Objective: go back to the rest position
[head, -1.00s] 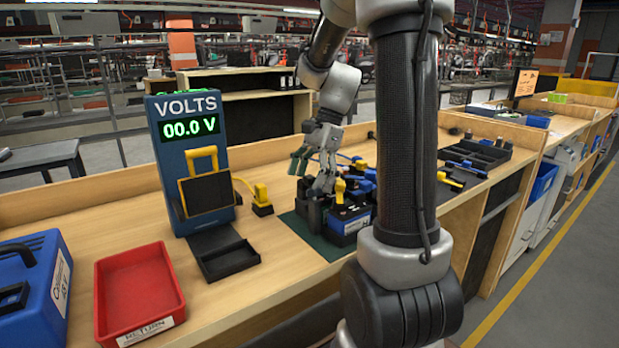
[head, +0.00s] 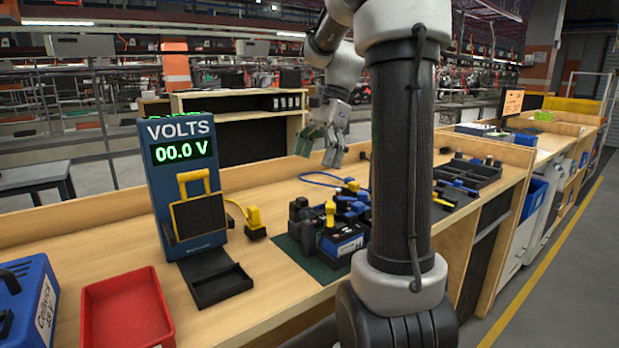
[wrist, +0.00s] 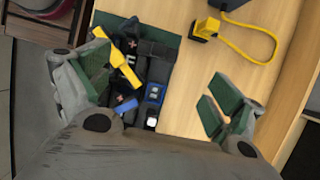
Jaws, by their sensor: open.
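My gripper (head: 322,146) is raised above the back part of the workbench (head: 277,256), with its green-padded fingers apart. In the wrist view my gripper (wrist: 162,98) is open, with nothing between its fingers but a view down to the bench. Below it is a cluster of dark and blue blocks, with a blue battery-like box (head: 342,243) at its front and yellow parts on top. The cluster stands on a dark green mat (head: 322,271). My gripper is apart from all of these. My arm hides part of the bench to the right of the cluster.
A blue meter (head: 183,175) reading 00.0 V stands left of the mat, with a black tray (head: 222,287) in front. A yellow plug (head: 255,224) lies beside it. A red tray (head: 126,312) and blue case (head: 27,303) are at the left. A black organizer (head: 470,172) lies right.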

